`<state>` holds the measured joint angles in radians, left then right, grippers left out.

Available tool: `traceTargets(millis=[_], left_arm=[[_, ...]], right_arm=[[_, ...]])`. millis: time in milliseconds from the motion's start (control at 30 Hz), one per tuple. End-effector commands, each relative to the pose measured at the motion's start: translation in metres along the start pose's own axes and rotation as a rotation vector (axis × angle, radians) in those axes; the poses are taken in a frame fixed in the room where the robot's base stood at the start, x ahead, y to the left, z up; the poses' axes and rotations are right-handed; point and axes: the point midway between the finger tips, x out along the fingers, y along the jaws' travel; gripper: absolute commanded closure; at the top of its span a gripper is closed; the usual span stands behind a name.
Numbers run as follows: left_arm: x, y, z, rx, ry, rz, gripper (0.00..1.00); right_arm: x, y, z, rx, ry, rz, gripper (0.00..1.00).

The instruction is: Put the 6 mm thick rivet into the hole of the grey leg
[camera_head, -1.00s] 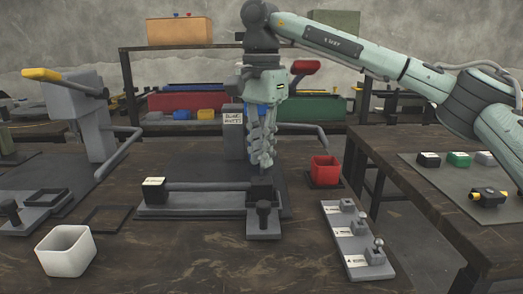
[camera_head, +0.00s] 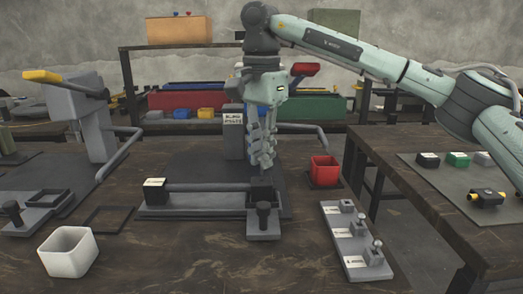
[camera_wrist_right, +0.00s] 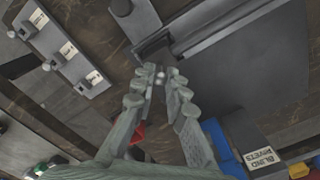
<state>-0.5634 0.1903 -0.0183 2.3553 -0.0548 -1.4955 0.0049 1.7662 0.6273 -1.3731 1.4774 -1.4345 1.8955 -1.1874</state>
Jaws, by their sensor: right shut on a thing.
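My right gripper (camera_head: 262,166) points down just above the dark block (camera_head: 262,187) at the right end of a grey bar (camera_head: 208,187), which looks like the grey leg. In the right wrist view my right gripper (camera_wrist_right: 162,75) is shut on a small light-coloured rivet (camera_wrist_right: 160,76) held between its fingertips. The rivet's thickness cannot be read. The hole is hidden by the fingers and the dark block, so I cannot tell whether the rivet touches it. My left gripper is not in view.
A rivet rack (camera_head: 339,233) at the right has two rivets standing in it; its far slot looks empty. A red bin (camera_head: 325,171), white bin (camera_head: 68,252) and black clamp knob (camera_head: 264,212) stand nearby. A red-handled press (camera_head: 305,69) rises behind the gripper.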

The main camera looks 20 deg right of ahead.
Motion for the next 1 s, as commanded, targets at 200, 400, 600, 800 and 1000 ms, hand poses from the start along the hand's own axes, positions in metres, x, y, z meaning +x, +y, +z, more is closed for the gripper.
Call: traceTargets(millis=[200, 400, 600, 800, 1000], left_arm=[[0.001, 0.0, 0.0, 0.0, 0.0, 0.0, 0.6], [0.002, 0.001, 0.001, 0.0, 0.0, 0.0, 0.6], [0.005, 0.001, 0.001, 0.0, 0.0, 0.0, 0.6], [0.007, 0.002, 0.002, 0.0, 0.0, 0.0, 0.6], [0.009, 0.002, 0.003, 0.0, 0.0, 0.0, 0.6]], right_arm=[[0.001, 0.0, 0.0, 0.0, 0.0, 0.0, 1.0], [0.004, 0.0, 0.0, 0.0, 0.0, 0.0, 1.0], [0.009, 0.0, 0.0, 0.0, 0.0, 0.0, 1.0], [0.014, 0.0, 0.0, 0.0, 0.0, 0.0, 1.0], [0.019, 0.0, 0.0, 0.0, 0.0, 0.0, 1.0]])
